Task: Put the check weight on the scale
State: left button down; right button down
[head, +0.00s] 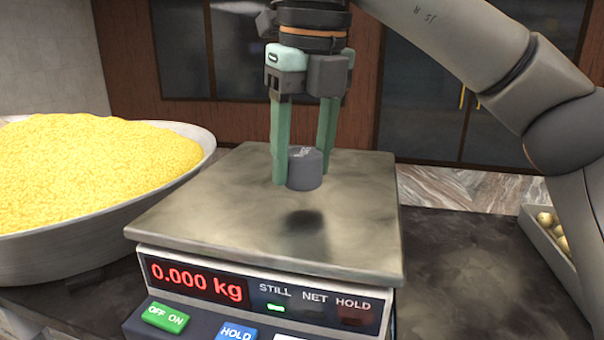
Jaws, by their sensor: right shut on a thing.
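The check weight (304,169) is a small dark grey cylinder with faint markings on its top. My right gripper (302,170) points down and is shut on it, with its green fingers on either side. The weight hangs over the plate of the scale (200,215); a dark shadow lies on the plate in front of and below it, apart from the weight. The scale's red display (196,281) reads 0.000 kg, and a green light shows under STILL. My left gripper is not in view.
A wide metal bowl (110,212) heaped with yellow grains (90,165) stands left of the scale, close to its plate. A grey tray (546,240) with round pale items is at the right edge. The dark counter (460,270) right of the scale is clear.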

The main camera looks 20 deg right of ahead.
aim_at(311, 157)
jog(key=shift+f, duration=1.1)
jog(key=shift+f, duration=0.15)
jog(key=shift+c, duration=1.1)
grip_release()
jog(key=r, duration=0.4)
jog(key=s+r, duration=0.1)
jog(key=r, duration=0.7)
jog(key=shift+s+d, duration=0.15)
jog(key=shift+s, duration=0.25)
